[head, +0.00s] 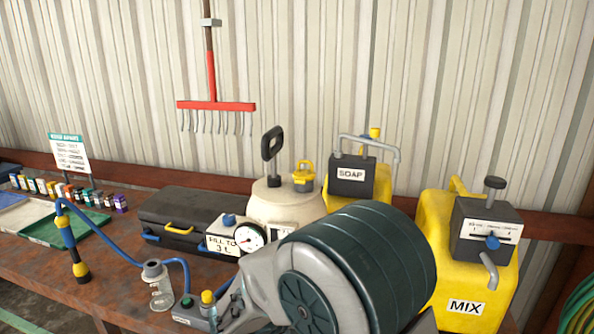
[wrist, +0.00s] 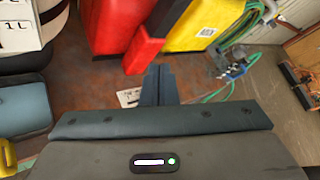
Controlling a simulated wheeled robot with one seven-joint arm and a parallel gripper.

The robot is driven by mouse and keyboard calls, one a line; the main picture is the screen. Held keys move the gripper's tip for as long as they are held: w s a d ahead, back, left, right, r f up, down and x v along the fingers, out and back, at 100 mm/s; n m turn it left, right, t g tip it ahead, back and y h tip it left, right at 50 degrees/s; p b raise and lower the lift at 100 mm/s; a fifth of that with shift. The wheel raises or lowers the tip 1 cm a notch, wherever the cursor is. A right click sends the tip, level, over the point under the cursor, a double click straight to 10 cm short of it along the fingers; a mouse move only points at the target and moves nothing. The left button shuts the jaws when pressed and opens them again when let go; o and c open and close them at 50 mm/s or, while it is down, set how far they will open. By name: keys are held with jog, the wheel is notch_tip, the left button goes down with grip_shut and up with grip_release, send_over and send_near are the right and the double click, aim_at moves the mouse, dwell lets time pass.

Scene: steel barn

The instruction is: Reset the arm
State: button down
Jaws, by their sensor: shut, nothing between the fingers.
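My gripper (wrist: 158,85) shows in the wrist view with its two dark fingers together and nothing between them. It is above the rusty brown bench top, short of a red container (wrist: 110,25) and a yellow container (wrist: 200,25). A small white card (wrist: 128,97) lies just left of the fingers, partly hidden. In the head view my arm (head: 345,270) fills the lower middle, and its fingers cannot be made out there.
The bench (head: 110,265) carries a black case (head: 185,212), a white tank (head: 285,203), a SOAP canister (head: 350,178), a yellow MIX canister (head: 440,245), a clear bottle (head: 158,290) and a blue hose (head: 120,248). A red rake (head: 215,105) hangs on the wall.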

jog(key=s+d+r+m+g+y, duration=0.25)
jog(key=s+d+m+g, duration=0.35)
jog(key=s+d+m, duration=0.55)
jog(key=s+r+m+t+y, duration=0.1)
jog(key=s+m+y, duration=0.2)
jog(key=m, duration=0.7)
jog(key=s+a+r+m+t+y+b, duration=0.1)
jog(key=s+m+y, duration=0.2)
jog(key=m, duration=0.7)
jog(key=y, duration=0.2)
jog(key=shift+s+r+m+y, duration=0.15)
jog(key=shift+r+m+y, duration=0.1)
jog(key=shift+m+y, duration=0.1)
